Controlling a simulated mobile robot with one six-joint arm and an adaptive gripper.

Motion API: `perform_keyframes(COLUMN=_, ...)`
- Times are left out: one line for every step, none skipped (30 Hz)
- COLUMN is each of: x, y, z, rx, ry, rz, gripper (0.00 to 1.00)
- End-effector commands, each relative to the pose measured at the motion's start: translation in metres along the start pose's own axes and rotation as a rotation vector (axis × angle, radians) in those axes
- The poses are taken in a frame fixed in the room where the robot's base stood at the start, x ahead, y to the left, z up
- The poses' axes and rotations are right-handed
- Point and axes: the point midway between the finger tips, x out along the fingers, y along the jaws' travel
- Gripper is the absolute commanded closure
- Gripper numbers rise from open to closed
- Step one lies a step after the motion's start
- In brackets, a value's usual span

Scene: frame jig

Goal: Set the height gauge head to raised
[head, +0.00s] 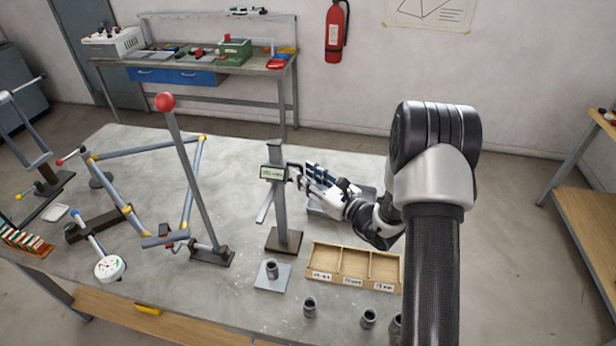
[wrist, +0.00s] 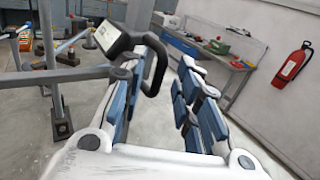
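The height gauge is an upright grey column (head: 281,208) on a dark base (head: 284,240) on the grey table. Its head (head: 272,173) carries a small display and sits on the upper part of the column, below the top. A flat grey arm (head: 265,206) slants down at the column's left. In the wrist view the head's display (wrist: 108,34) is at upper left, with a dark looped handle (wrist: 160,70) beside it. My gripper (head: 304,174) is right of the head. Its blue-padded fingers (wrist: 170,62) are apart, and the handle shows close to the left finger, not clamped.
A wooden three-compartment tray (head: 354,267) and several dark cylinders (head: 309,307) lie in front. A tall lever with a red knob (head: 165,102) and a bar frame (head: 140,155) stand to the left. A dial gauge (head: 109,267) is at front left.

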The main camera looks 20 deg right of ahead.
Motion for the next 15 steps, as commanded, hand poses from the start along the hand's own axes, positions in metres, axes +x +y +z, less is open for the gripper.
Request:
perform_keyframes(x=0.000, y=0.000, z=-0.001, rx=0.000, ry=0.001, rz=0.001, gripper=0.70)
perform_keyframes(x=0.000, y=0.001, z=-0.001, rx=0.000, ry=0.001, rz=0.001, gripper=0.70)
perform_keyframes(x=0.000, y=0.001, z=-0.001, rx=0.000, ry=0.002, rz=0.001, gripper=0.70)
perform_keyframes(x=0.000, y=0.001, z=-0.001, rx=0.001, ry=0.002, rz=0.001, gripper=0.70)
perform_keyframes(x=0.000, y=0.001, z=-0.001, rx=0.001, ry=0.002, rz=0.001, gripper=0.70)
perform_keyframes(x=-0.001, y=0.001, z=-0.001, rx=0.001, ry=0.003, rz=0.001, gripper=0.70)
perform_keyframes(x=-0.003, y=0.000, z=-0.001, rx=0.001, ry=0.003, rz=0.000, gripper=0.70)
perform_keyframes(x=-0.005, y=0.000, z=-0.001, rx=0.001, ry=0.003, rz=0.000, gripper=0.70)
perform_keyframes(x=-0.008, y=0.000, z=-0.002, rx=0.001, ry=0.004, rz=-0.001, gripper=0.70)
perform_keyframes(x=-0.012, y=-0.001, z=-0.002, rx=0.001, ry=0.004, rz=-0.002, gripper=0.70)
perform_keyframes(x=-0.017, y=-0.001, z=-0.002, rx=0.001, ry=0.005, rz=-0.002, gripper=0.70)
perform_keyframes(x=-0.024, y=-0.001, z=-0.002, rx=0.002, ry=0.005, rz=-0.003, gripper=0.70)
perform_keyframes(x=-0.030, y=-0.001, z=-0.001, rx=0.002, ry=0.004, rz=-0.004, gripper=0.70)
perform_keyframes(x=-0.036, y=-0.001, z=-0.001, rx=0.003, ry=0.004, rz=-0.004, gripper=0.70)
perform_keyframes(x=-0.046, y=-0.002, z=-0.002, rx=0.002, ry=0.005, rz=-0.005, gripper=0.70)
